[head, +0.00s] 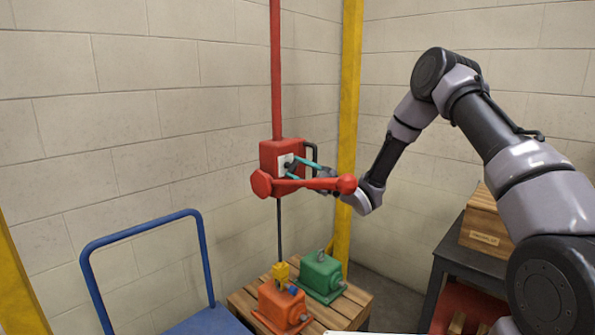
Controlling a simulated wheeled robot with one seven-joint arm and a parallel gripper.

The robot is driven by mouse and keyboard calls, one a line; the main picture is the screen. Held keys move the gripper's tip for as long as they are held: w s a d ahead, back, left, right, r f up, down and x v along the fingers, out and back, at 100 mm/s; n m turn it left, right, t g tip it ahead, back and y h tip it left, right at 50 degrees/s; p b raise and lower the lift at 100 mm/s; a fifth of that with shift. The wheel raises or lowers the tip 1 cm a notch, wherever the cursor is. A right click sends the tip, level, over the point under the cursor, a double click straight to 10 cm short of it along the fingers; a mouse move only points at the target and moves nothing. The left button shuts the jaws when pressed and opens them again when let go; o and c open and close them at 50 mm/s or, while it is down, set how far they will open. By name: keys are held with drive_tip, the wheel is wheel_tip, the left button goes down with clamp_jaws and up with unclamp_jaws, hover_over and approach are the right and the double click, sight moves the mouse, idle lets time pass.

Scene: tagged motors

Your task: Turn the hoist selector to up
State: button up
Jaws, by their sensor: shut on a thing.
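The red hoist box (268,157) hangs on a red column in the middle of the head view. Its front has a white plate (282,170) with a small dark selector knob (288,164). My gripper (294,165) reaches in from the right, its teal fingers at the plate. It is shut on the selector, which the fingers partly hide. I cannot read the selector's setting or any labels. A red lever (310,185) with rounded ends crosses in front of the box and covers part of my gripper.
Below, an orange motor (280,306) under a yellow hook block (281,272) and a green motor (322,272) stand on a wooden pallet (240,300). A blue trolley (200,322) is at left, a yellow post (348,90) behind, a dark table (450,240) with a wooden box (485,225) at right.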

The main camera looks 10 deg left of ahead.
drive_tip(key=shift+d+r+n+g+h, duration=0.1)
drive_tip(key=shift+n+g+h, duration=0.35)
drive_tip(key=shift+n, duration=1.05)
drive_tip(key=shift+f+n+g+h, duration=0.1)
drive_tip(key=shift+n+g+h, duration=0.35)
drive_tip(key=shift+n, duration=1.05)
drive_tip(key=shift+d+r+n+g+h, duration=0.15)
drive_tip(key=shift+n+g, duration=0.45)
drive_tip(key=shift+n, duration=0.9)
drive_tip(key=shift+a, duration=0.1)
drive_tip(key=o, duration=1.1)
drive_tip(key=v, duration=1)
drive_tip(key=shift+d, duration=0.35)
drive_tip(key=shift+s+r, duration=0.1)
